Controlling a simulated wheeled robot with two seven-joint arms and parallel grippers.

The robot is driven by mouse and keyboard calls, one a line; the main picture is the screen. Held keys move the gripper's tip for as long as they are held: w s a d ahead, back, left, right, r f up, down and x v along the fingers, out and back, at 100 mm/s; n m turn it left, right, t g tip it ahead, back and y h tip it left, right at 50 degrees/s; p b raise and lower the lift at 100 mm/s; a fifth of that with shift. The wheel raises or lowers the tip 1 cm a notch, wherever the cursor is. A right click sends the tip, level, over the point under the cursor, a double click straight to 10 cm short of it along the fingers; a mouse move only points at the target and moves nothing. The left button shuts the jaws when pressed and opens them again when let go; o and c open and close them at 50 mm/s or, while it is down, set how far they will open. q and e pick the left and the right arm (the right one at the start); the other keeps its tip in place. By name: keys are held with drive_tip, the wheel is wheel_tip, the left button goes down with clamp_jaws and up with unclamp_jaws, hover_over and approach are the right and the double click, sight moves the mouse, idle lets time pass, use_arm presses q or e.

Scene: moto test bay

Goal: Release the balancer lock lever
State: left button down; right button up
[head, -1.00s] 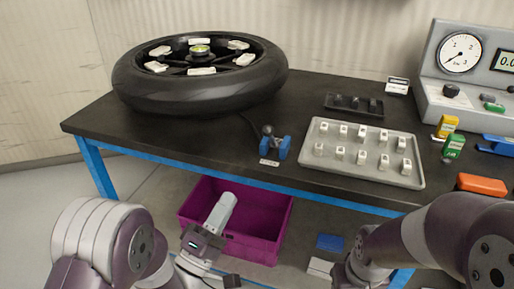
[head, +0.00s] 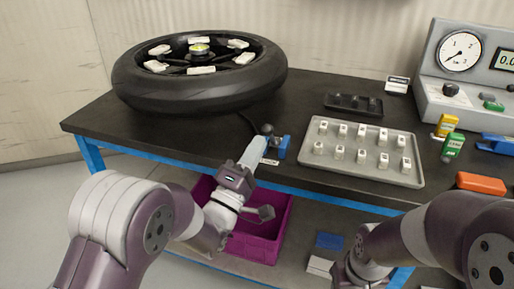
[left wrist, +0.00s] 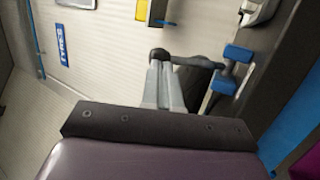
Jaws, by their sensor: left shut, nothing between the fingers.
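The balancer lock lever is a dark lever with a black ball knob (head: 267,129), beside a blue bracket (head: 284,147) at the table's front edge. My left gripper (head: 256,144) is shut and empty, its pale fingers pointing up at the lever from the front left and partly covering it. In the left wrist view the closed fingers (left wrist: 164,84) reach toward the black knob (left wrist: 157,54), with blue blocks (left wrist: 238,54) to their right. I cannot tell whether fingers and lever touch. My right arm is at lower right; its gripper is not visible.
A wheel with a tyre (head: 200,98) lies on the dark table (head: 190,138) at left. A grey tray (head: 348,176) of small weights is right of the lever. A gauge unit (head: 436,92) stands far right. A purple crate (head: 284,225) is below the table edge.

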use_arm(q)
drive_tip(key=shift+w+d+r, duration=0.1)
drive_tip(key=shift+w+r, duration=0.05)
drive_tip(key=shift+w, duration=0.05)
